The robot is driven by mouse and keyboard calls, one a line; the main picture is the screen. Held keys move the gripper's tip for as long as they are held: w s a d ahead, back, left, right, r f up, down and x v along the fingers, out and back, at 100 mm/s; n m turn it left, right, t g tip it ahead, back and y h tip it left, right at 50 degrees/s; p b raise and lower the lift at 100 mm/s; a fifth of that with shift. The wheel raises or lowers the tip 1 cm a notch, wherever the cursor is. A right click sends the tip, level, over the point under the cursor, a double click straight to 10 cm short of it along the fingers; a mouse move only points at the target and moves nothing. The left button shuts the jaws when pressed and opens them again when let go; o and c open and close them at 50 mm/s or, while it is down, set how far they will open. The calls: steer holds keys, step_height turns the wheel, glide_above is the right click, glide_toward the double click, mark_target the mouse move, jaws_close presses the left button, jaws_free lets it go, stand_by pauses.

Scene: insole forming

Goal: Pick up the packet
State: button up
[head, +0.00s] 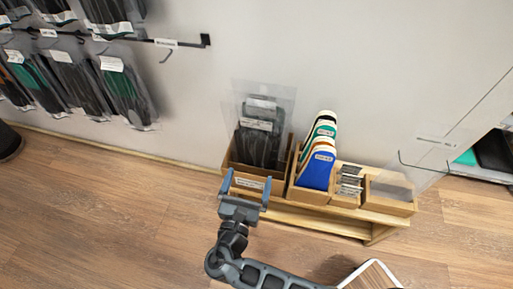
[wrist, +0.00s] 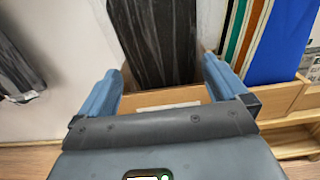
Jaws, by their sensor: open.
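A clear packet with dark insoles and a white label (head: 258,125) stands upright in a wooden box (head: 248,180) at the left end of a low bench. My gripper (head: 247,184) is open in front of this box, its two blue fingers apart. In the wrist view the dark packet contents (wrist: 160,40) show beyond and between the open fingers (wrist: 163,75), with the cardboard-coloured box front (wrist: 165,98) below. I cannot tell whether a finger touches the box. The packet's lower part is hidden by the box.
Coloured insoles (head: 318,160) stand in the box to the right, close to my right finger in the wrist view. Smaller trays (head: 388,195) sit farther right on the bench (head: 330,222). More packets (head: 125,92) hang on wall hooks at left.

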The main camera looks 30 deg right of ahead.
mark_target(255, 155)
steer(key=x, duration=0.3)
steer(key=b+x, duration=0.1)
steer(key=x, duration=0.3)
steer(key=shift+w+f, duration=0.25)
steer(key=shift+w, duration=0.05)
steer(key=shift+c, duration=0.2)
steer(key=c, duration=0.8)
steer(key=shift+r, duration=0.15)
